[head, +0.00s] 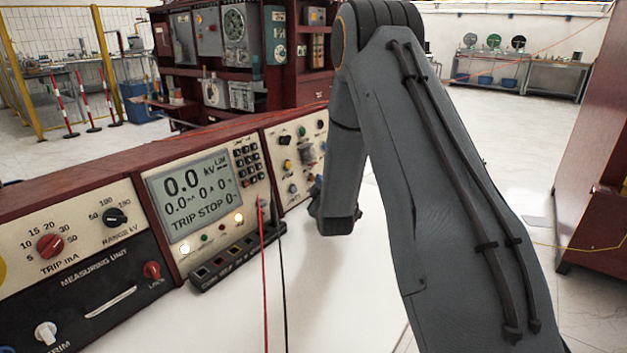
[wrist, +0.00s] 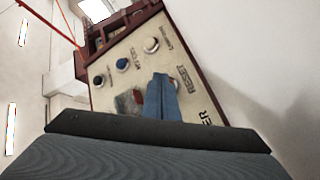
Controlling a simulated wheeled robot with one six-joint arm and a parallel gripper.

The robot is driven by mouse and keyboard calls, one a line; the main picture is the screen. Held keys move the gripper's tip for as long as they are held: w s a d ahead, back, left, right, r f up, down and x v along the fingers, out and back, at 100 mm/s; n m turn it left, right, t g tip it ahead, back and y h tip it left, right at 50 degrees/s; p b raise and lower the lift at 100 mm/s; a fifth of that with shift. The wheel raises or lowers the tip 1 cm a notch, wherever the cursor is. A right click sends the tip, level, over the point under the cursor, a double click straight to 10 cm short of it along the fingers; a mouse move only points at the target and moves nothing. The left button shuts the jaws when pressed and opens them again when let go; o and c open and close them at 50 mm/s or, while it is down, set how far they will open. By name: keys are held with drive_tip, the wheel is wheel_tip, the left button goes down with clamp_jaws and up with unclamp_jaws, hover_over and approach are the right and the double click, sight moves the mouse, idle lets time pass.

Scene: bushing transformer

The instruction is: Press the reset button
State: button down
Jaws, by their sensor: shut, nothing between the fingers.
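The cream control panel (wrist: 110,75) fills the middle of the wrist view, seen tilted. A RESET label (wrist: 184,80) is printed near its right edge. Beside the label a round button (wrist: 175,84) shows in part; my gripper covers much of it. My gripper (wrist: 160,80) appears as shut blue-grey fingers with nothing between them, their tips in front of the panel by this button. I cannot tell whether they touch it. In the head view the panel (head: 275,140) is at the right end of the console, and my wrist hides part of it.
A blue knob (wrist: 122,64), a dark knob (wrist: 99,80) and a pale knob (wrist: 151,45) sit on the same panel. In the head view red and black leads (head: 264,280) hang in front of the display unit (head: 195,200). The white tabletop (head: 340,280) is clear.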

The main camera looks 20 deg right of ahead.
drive_tip(key=shift+w+a+f, duration=0.1)
drive_tip(key=shift+w+a, duration=0.15)
drive_tip(key=shift+w, duration=0.1)
idle(0.4)
drive_tip(key=shift+s, duration=0.1)
drive_tip(key=shift+s+d+r, duration=0.25)
drive_tip(key=shift+s+d, duration=0.25)
drive_tip(key=shift+s, duration=0.15)
drive_tip(key=shift+s, duration=0.1)
drive_tip(key=shift+s+d+r+p, duration=0.3)
drive_tip(key=shift+s+d+p, duration=0.35)
drive_tip(key=shift+s, duration=0.35)
drive_tip(key=shift+s+d+r+p, duration=0.25)
drive_tip(key=shift+s+d+p, duration=0.4)
drive_tip(key=shift+s, duration=0.3)
